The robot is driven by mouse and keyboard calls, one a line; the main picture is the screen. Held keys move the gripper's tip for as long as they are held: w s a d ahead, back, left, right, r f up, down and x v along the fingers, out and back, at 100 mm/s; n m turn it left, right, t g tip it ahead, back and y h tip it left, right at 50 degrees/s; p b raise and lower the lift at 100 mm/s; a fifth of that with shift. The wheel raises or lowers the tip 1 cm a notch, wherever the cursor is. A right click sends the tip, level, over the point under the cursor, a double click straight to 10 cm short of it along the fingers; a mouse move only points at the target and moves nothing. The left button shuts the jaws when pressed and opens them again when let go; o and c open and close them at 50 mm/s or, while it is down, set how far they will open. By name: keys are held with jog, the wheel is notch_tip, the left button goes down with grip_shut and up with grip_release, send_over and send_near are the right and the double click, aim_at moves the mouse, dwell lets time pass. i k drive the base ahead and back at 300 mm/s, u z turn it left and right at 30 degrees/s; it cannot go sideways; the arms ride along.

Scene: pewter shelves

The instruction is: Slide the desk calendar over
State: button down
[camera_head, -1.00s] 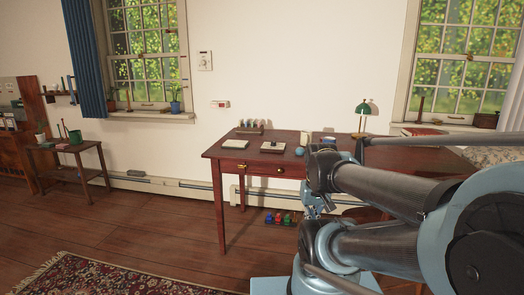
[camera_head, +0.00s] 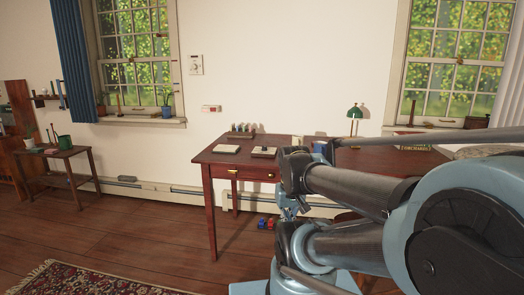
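A dark red wooden desk (camera_head: 215,160) stands against the wall ahead, right of centre. Near its left front lies a flat white pad-like item (camera_head: 227,149). Beside it is a small pale block-like item on a dark base (camera_head: 264,152). Either could be the desk calendar; I cannot tell which at this size. My arm covers the desk's middle and right front and hides what lies behind it. I cannot make out my gripper's fingers, and nothing on the desk is visibly touched by my arm.
A rack of small items (camera_head: 241,133) and a green lamp (camera_head: 354,115) stand at the desk's back. A small side table (camera_head: 75,152) is far left. A patterned rug (camera_head: 70,280) lies front left. Open wooden floor (camera_head: 140,232) lies left of the desk.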

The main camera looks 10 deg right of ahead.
aim_at(271, 152)
jog(key=i, duration=0.85)
